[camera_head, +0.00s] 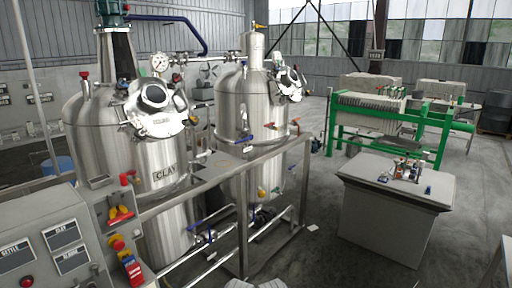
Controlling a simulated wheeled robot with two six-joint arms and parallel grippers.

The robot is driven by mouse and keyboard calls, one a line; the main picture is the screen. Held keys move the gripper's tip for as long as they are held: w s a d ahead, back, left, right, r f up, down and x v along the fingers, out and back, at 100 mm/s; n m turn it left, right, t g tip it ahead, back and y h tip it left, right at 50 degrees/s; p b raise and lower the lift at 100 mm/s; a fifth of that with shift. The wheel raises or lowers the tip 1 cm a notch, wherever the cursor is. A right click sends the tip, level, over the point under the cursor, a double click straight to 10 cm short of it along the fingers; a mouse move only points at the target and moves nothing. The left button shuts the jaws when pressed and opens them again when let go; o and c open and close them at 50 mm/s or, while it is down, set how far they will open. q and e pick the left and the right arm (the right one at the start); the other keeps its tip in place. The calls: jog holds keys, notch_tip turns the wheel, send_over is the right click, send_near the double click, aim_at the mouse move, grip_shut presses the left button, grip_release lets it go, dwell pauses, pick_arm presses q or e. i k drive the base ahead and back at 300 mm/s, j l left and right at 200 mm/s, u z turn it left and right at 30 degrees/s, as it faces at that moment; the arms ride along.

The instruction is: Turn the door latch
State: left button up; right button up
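No part that I can clearly make out as a door latch shows. A grey control box (42,243) at the lower left carries labelled plates and a red button. The narrower panel beside it carries a red-and-yellow rotary handle (120,214), a red-and-yellow knob (117,243) and a red device (132,269). The front steel tank (105,148) has a round hatch (157,108) on its upper side. A second steel tank (236,112) stands behind it, with another hatch (290,82). Neither of my grippers is clearly in view.
A metal rail (222,175) crosses in front of the tanks. A grey counter (385,222) with small bottles stands at the right. Behind it is a green-framed machine (385,128). Open concrete floor (325,262) lies between the rail and the counter.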

aim_at(95, 268)
jog(key=k+u, duration=0.15)
jog(key=u, duration=1.5)
